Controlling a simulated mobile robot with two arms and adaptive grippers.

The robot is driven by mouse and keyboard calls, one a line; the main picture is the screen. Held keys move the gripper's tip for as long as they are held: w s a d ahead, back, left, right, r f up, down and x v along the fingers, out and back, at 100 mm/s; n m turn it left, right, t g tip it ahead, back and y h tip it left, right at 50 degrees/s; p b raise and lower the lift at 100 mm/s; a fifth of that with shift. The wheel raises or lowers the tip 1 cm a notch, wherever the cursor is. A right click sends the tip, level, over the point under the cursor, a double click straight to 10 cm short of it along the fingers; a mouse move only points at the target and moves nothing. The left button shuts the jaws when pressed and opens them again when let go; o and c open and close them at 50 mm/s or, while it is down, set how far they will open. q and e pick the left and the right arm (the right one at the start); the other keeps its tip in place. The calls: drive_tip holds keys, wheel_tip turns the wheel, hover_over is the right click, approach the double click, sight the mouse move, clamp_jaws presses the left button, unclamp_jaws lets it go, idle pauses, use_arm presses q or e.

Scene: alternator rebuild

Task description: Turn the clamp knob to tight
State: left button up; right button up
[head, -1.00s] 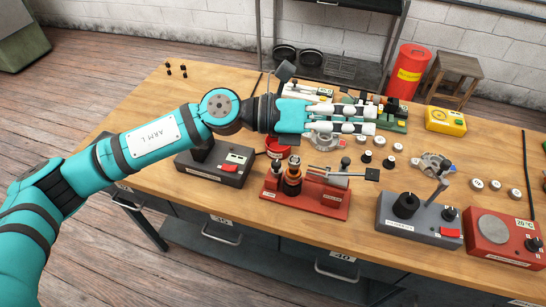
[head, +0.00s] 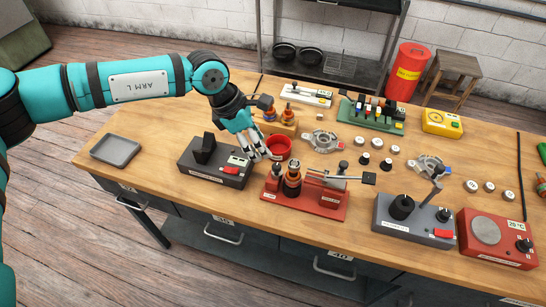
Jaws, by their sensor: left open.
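A red clamp fixture (head: 318,205) stands near the front of the bench. It holds an upright dark and copper-coloured part (head: 292,180) at its left. A grey cylinder lies across its right side, with a black knob or handle (head: 369,178) at the end; I cannot tell whether it is tight or loose. A smaller dark knob (head: 343,166) stands above the cylinder. My left gripper (head: 261,152) is open and empty. Its white fingers point down, up and left of the fixture, between a grey box and a red cup. My right gripper is not in view.
A grey box with a black lever (head: 215,166) stands left of the fixture, and the red cup (head: 278,148) behind it. A grey station (head: 412,219) and a red station (head: 497,240) stand right. A grey tray (head: 116,150) lies at left. Several small caps and housings lie behind the fixture.

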sight(275, 165)
use_arm(q)
drive_tip(key=p+x, duration=0.2)
drive_tip(key=x, duration=0.7)
drive_tip(key=shift+d+f, duration=0.1)
drive_tip(key=shift+f, duration=0.05)
clamp_jaws()
